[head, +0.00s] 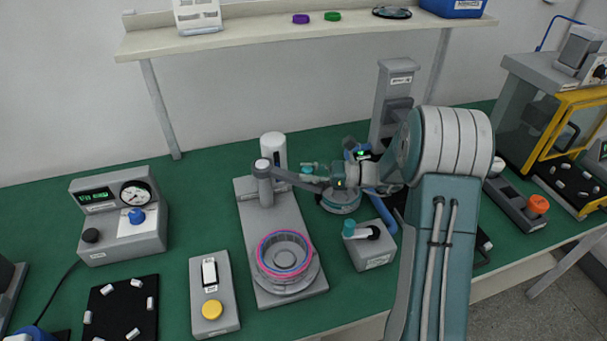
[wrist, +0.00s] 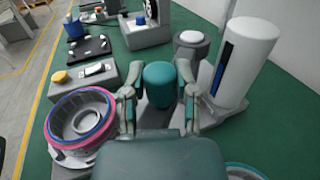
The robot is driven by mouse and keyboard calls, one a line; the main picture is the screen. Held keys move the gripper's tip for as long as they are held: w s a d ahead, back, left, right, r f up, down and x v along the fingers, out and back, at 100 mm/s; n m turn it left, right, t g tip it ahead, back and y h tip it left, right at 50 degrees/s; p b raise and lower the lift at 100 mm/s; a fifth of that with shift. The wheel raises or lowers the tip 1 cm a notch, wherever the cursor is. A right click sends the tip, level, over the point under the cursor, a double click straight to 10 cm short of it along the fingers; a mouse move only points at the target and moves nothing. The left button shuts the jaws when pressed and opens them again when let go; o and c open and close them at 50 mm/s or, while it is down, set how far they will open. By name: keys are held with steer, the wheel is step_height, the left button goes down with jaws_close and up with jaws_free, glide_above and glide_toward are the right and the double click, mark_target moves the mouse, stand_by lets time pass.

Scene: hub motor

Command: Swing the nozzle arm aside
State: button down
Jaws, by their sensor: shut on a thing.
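The nozzle arm (head: 292,179) is a dark grey bar running right from a grey post (head: 264,185) on the fixture base. The post also shows in the wrist view (wrist: 191,45). My gripper (head: 318,175) is at the bar's outer end. In the wrist view its two fingers sit on either side of a teal cylindrical grip (wrist: 160,84), shut on it. The hub motor (head: 283,255), with a pink and blue rim, sits on the front of the base; it also shows at left in the wrist view (wrist: 80,122). The nozzle tip is hidden.
A white cylinder (head: 273,149) stands behind the post. A box with a teal knob (head: 371,247) is right of the base. A switch box with a yellow button (head: 213,290) and a gauge box (head: 118,213) stand left. Green bench is clear between them.

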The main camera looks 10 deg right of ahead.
steer(key=shift+w+d, duration=0.5)
steer(key=shift+w, duration=0.35)
steer(key=shift+r, duration=0.1)
steer(key=shift+c, duration=1.9)
jaws_free()
steer(key=shift+w, duration=0.15)
steer(key=v, duration=1.2)
